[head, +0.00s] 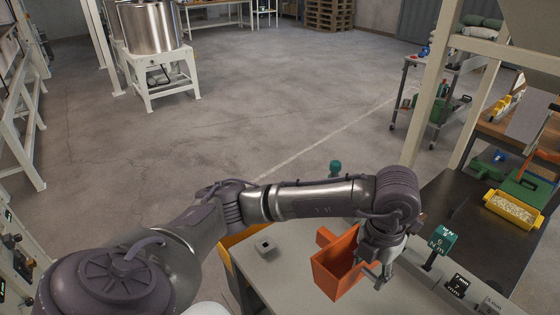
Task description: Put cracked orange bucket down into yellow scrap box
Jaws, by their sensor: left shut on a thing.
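The orange bucket (337,270), a squarish open-topped scoop with a stub at its far left side, is at the lower middle of the head view, over the grey table. My left gripper (374,274) is at its right side, shut on it. I cannot tell whether the bucket touches the tabletop, and no crack can be made out. A yellow box (236,238) shows partly at the table's left edge; my left arm hides much of it, and its inside is not visible. My right gripper is not in view.
The grey table (285,275) holds a small grey block (265,246) and a green-topped tool (437,247) with labelled blocks at right. A dark bench (480,225) bears a yellow tray (512,210) of pale pellets. A cream post (432,90) rises behind.

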